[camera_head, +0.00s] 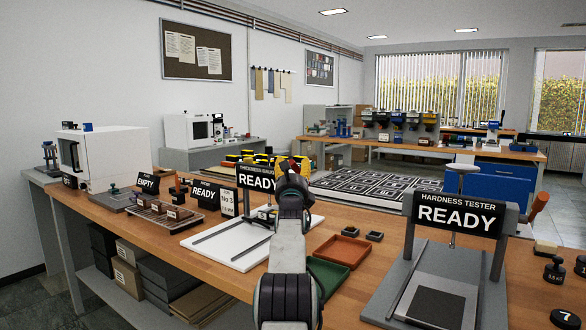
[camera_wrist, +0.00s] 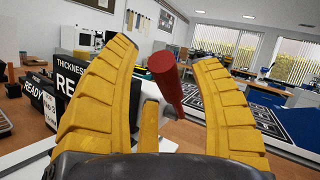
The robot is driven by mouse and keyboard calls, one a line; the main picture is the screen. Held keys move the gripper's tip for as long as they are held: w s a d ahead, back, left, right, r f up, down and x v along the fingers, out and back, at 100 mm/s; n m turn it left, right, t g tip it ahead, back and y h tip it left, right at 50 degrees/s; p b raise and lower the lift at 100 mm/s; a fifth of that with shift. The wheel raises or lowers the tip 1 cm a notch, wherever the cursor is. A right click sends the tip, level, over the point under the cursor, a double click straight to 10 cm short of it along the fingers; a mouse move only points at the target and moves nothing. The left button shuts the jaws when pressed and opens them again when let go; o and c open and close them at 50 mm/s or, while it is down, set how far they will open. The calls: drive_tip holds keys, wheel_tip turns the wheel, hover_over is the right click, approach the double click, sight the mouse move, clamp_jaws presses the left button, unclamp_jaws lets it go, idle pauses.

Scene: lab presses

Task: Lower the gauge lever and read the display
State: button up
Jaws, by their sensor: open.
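The thickness gauge's black display (camera_head: 257,178) reads READY in the head view, left of my arm. Part of the same display (camera_wrist: 68,75) shows at the left of the wrist view. The gauge lever has a red handle (camera_wrist: 166,78), raised and tilted, between the yellow fingers of my gripper (camera_wrist: 166,52) in the wrist view. My gripper is open, with a visible gap on both sides of the handle. I cannot tell how near the handle is in depth. In the head view my arm hides the lever.
A hardness tester (camera_head: 455,215) reading READY stands at the right, with a dark orange handle (camera_head: 540,205). A red tray (camera_head: 342,249) and a green tray (camera_head: 328,275) lie by my arm. Small signs and a sample rack (camera_head: 160,212) stand left of the gauge's white base (camera_head: 232,248).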

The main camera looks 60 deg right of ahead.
drive_tip(key=shift+c, duration=0.2)
idle(0.3)
clamp_jaws()
idle(0.3)
